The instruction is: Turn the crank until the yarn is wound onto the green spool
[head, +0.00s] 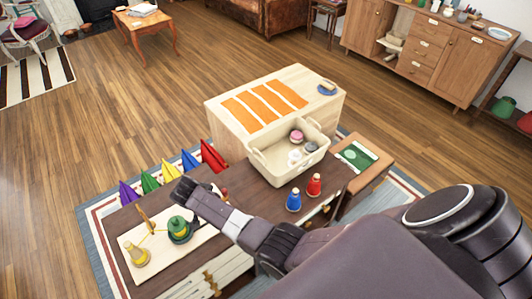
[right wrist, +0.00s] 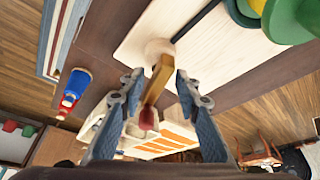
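A pale board (head: 200,240) on the dark table carries the green spool (head: 178,225), with a yellow yarn cone (head: 138,256) at its left end. A thin yellow strand shows near a wooden post (head: 147,220) between them. My right gripper (head: 190,190) is over the board's far side, hiding part of it. In the right wrist view, my open right gripper (right wrist: 158,84) has its fingers either side of the brass-brown crank arm (right wrist: 158,78), with gaps visible. The crank's red knob (right wrist: 148,118) lies between the fingers. The green spool is cut off there (right wrist: 295,20). My left gripper is not in view.
A blue cone (head: 294,200) and a red cone (head: 314,185) stand on the table right of my right arm. A cream bin (head: 283,172) sits behind them, and a wooden block with orange strips (head: 230,137) beyond. Several coloured pennants (head: 170,170) line the far left edge.

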